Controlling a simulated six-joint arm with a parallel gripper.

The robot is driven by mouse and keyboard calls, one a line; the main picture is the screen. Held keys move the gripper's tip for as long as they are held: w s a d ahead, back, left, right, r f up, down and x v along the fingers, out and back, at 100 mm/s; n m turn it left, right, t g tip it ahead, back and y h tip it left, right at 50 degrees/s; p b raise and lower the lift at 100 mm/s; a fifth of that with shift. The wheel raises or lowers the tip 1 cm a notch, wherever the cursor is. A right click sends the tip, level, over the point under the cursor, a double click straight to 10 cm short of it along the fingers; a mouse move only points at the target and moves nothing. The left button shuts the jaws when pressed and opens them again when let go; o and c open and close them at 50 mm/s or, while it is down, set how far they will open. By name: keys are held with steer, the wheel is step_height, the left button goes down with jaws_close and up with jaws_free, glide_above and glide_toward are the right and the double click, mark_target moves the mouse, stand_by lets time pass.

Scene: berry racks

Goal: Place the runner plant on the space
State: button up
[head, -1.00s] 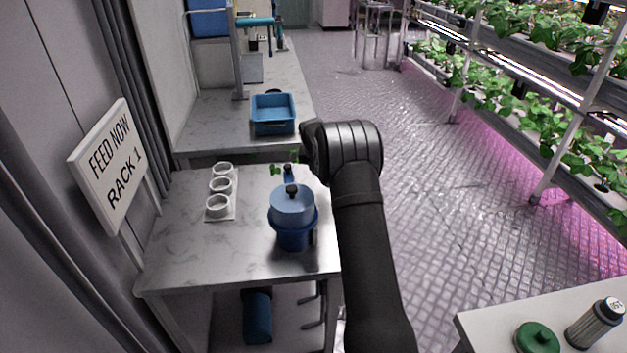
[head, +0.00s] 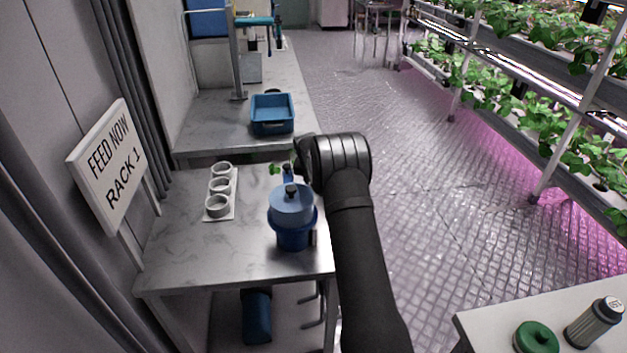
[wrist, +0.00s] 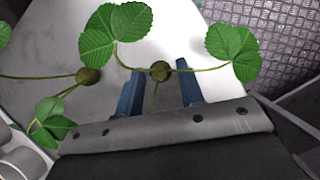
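The runner plant shows in the wrist view as green leaves (wrist: 115,33) on thin stems with two brown knobs. One brown knob (wrist: 160,71) lies between and just beyond my blue fingertips, with gaps on both sides. The other knob (wrist: 88,75) is to its left. My gripper (wrist: 160,88) is open, its fingers apart. In the head view, my gripper (head: 288,174) is above the far right part of the metal table, with small leaves (head: 275,169) beside it; my arm hides much of this area. I cannot tell which spot is the space.
A white holder with several round cups (head: 220,186) stands on the metal table (head: 190,255). A blue lidded pot (head: 294,235) stands near the gripper. A blue tray (head: 272,115) lies on the bench behind. A sign (head: 107,165) stands at left.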

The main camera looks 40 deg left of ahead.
steer(key=shift+o, duration=0.5)
steer(key=shift+r, duration=0.1)
steer(key=shift+r, duration=0.25)
steer(key=v, duration=1.1)
steer(key=shift+s+r, duration=0.2)
steer(key=shift+r, duration=0.15)
steer(key=x, duration=1.2)
steer(key=shift+d+f, duration=0.1)
steer(key=shift+f, duration=0.1)
steer(key=shift+r, duration=1.2)
steer(key=shift+f, duration=0.1)
